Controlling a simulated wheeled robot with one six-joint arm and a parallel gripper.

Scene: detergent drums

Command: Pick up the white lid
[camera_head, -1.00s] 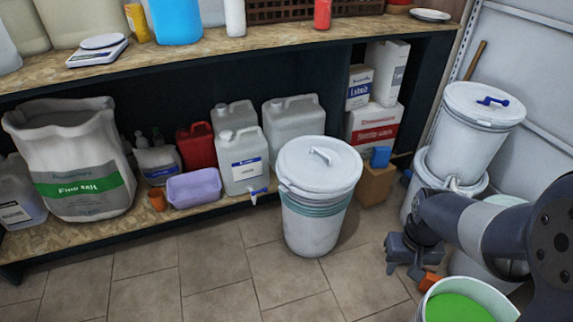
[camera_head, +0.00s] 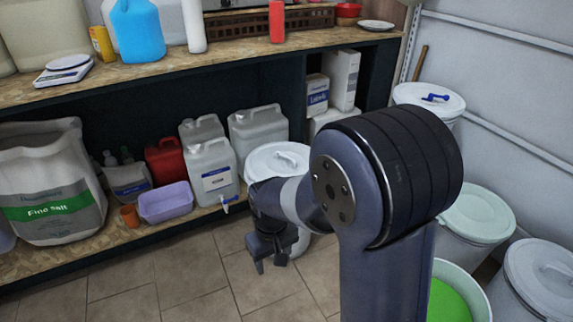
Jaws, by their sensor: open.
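A white lid (camera_head: 262,160) with a white handle sits on a white drum (camera_head: 304,240) in the middle, in front of the lower shelf. My arm covers the lid's lower right part and most of the drum. My gripper (camera_head: 270,265) is open and points down, in front of the drum and below the lid in the picture. I see nothing between its fingers; its exact distance from the drum is unclear. Another white lid with a blue handle (camera_head: 429,97) shows at the back right. A further whitish lid (camera_head: 548,272) with a grey handle is at the right edge.
A drum with a pale green-white lid (camera_head: 475,212) stands at the right, beside an open bucket of green contents (camera_head: 455,302). The shelf holds canisters (camera_head: 212,168), a purple tub (camera_head: 165,203) and a salt bag (camera_head: 45,185). Tiled floor (camera_head: 170,280) is clear at the lower left.

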